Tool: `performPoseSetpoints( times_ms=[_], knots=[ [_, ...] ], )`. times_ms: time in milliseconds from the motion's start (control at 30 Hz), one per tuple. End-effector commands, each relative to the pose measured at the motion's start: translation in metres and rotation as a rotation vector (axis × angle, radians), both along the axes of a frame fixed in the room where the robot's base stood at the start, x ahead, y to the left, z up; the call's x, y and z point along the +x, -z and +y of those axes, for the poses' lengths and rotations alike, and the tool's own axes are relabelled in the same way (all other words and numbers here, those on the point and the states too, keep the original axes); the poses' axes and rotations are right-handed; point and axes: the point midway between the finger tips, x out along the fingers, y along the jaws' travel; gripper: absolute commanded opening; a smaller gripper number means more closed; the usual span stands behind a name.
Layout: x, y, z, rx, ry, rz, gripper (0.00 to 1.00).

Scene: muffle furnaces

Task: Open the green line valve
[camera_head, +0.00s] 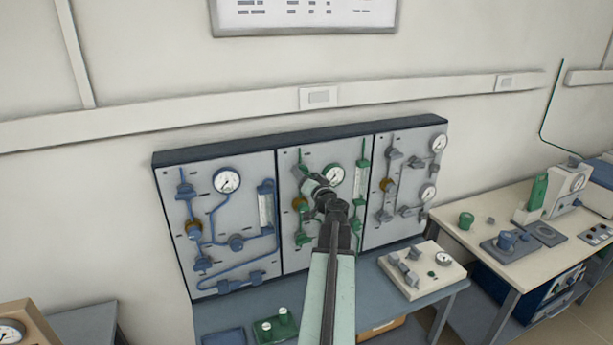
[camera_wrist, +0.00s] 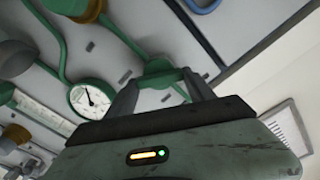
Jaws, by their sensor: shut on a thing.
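The green line panel (camera_head: 288,222) is the middle one of three grey wall panels in the head view. It carries green pipes, a round white gauge (camera_head: 334,175) and a brass-coloured knob (camera_head: 300,204). My gripper (camera_head: 315,184) reaches up to this panel's upper left part, left of the gauge. In the wrist view my gripper (camera_wrist: 163,88) is shut on a green valve handle (camera_wrist: 160,72), with one finger on each side. The gauge (camera_wrist: 89,98) is to its left there. My gripper and arm hide part of the panel in the head view.
The blue panel (camera_head: 255,190) is on the left and the grey-fitted panel (camera_head: 408,165) on the right, both close by. A bench (camera_head: 235,315) below holds a small green block (camera_head: 274,327) and a pale box (camera_head: 422,272). Another table (camera_head: 460,240) stands at right.

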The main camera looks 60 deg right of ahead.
Motion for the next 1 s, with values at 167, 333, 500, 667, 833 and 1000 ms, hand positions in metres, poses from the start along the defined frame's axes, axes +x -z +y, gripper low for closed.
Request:
performPoseSetpoints(
  times_ms=[167,333,500,667,833,1000],
  knots=[
    [-0.0017,0.0017,-0.0005,0.132,0.002,-0.094,0.21],
    [-0.0020,0.0022,-0.0008,0.262,0.002,-0.190,0.21],
    [-0.0022,0.0028,-0.0010,0.392,0.002,-0.286,0.21],
    [-0.0024,0.0034,-0.0012,0.510,0.003,-0.374,0.21],
    [-0.0026,0.0038,-0.0013,0.623,0.003,-0.457,0.21],
    [-0.0027,0.0043,-0.0014,0.712,0.003,-0.522,0.21]
  ],
)
